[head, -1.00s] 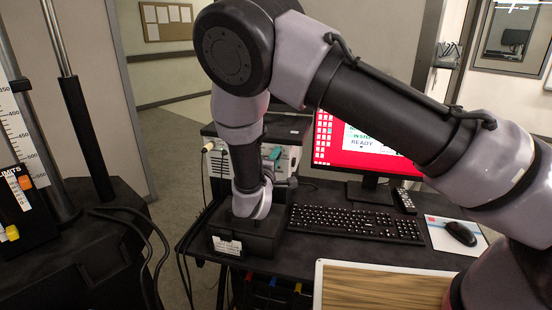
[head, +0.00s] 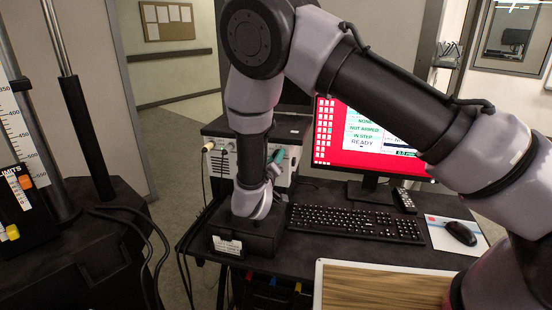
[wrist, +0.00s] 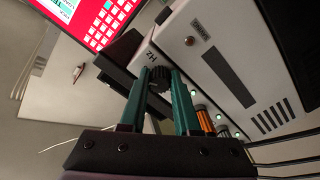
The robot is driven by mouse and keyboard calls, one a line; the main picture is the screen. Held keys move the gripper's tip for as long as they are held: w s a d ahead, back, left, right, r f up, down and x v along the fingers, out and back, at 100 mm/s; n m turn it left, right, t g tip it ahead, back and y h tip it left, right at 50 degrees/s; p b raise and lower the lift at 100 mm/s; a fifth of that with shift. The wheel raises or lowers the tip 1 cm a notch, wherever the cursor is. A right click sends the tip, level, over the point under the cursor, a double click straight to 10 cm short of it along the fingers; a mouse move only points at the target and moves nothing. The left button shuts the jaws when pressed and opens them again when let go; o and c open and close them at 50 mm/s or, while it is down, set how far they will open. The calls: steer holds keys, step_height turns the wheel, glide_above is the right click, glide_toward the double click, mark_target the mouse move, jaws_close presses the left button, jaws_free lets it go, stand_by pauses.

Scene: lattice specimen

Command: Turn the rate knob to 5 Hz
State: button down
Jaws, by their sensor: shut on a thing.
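The black ridged rate knob (wrist: 160,76) shows in the wrist view on the pale front of an instrument, beside the marking "HZ". My gripper (wrist: 161,90) has its two green fingers on either side of the knob, shut on it. The knob's pointer and scale cannot be read. In the head view, the white instrument (head: 224,157) stands at the back left of the desk, and my gripper (head: 278,161) is at its front right, partly behind my own wrist. The knob is hidden there.
A monitor (head: 325,159) with a red screen stands right of the instrument, partly behind my arm. A keyboard (head: 355,224), a mouse (head: 461,233) and a black box (head: 245,240) with a white label are on the desk. Lit green lamps and an orange part (wrist: 206,120) sit near the fingers.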

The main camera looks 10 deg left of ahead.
steer(key=shift+f+m, duration=0.15)
steer(key=shift+m, duration=0.35)
steer(key=c, duration=0.6)
jaws_free()
steer(key=s, duration=0.7)
steer(key=s+a, duration=0.1)
steer(key=s, duration=0.3)
steer(key=shift+w, duration=0.1)
